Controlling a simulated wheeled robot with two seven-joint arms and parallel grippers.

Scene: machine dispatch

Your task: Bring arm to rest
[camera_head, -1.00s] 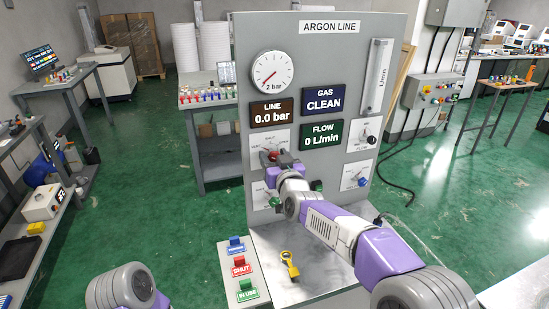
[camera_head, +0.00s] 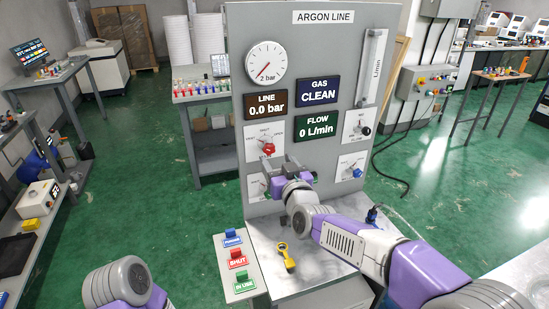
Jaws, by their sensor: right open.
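My right arm reaches in from the lower right to the argon line panel (camera_head: 345,33). My right gripper (camera_head: 272,170) is open, in front of the panel just below the red valve knob (camera_head: 267,148). I see nothing between its fingers, and it looks apart from the red knob. The gripper partly hides the lower left valve plate (camera_head: 254,187). Of my left arm only a rounded grey and purple link shows at the bottom left; my left gripper is out of view.
A blue knob (camera_head: 357,172) and a black knob (camera_head: 366,131) are on the panel's right.

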